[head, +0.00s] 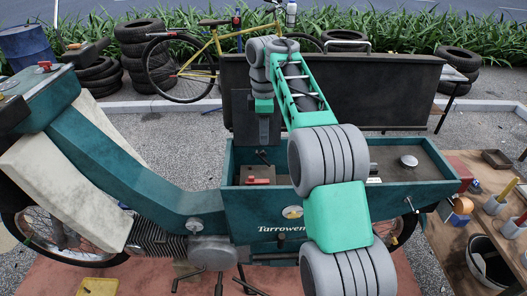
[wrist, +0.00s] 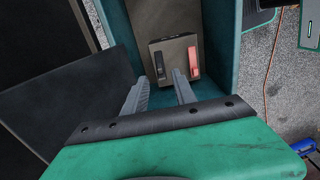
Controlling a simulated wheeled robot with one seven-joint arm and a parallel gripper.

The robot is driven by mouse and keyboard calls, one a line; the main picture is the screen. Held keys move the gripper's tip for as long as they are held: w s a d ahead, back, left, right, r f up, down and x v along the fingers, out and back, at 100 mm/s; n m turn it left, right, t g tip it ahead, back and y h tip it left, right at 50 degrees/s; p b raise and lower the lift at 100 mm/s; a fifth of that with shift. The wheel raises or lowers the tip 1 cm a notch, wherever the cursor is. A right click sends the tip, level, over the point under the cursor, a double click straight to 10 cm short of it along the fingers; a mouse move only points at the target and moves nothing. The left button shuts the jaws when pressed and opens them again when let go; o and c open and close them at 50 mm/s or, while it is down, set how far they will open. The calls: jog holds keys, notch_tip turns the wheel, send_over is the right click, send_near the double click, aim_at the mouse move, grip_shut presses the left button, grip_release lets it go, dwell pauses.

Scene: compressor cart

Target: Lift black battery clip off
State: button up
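The black battery clip (wrist: 160,65) stands on the brown battery (wrist: 172,44), inside the open teal compartment. The red clip (wrist: 194,62) is beside it to the right. Whether the fingertips touch the battery cannot be told.
The teal box (head: 223,207) has walls close around the battery. A dark upright panel (head: 390,95) stands behind it. A wooden bench (head: 445,245) with cups and a bucket (head: 488,262) is at right. Old tyres (head: 140,50) and a yellow bicycle (head: 215,62) stand behind.

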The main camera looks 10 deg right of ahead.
aim_at(264, 151)
notch_tip(264, 151, down, 6)
jog(key=b, duration=0.4)
jog(key=shift+r, duration=0.1)
jog(key=shift+c, duration=0.4)
grip_shut()
dwell(0.7)
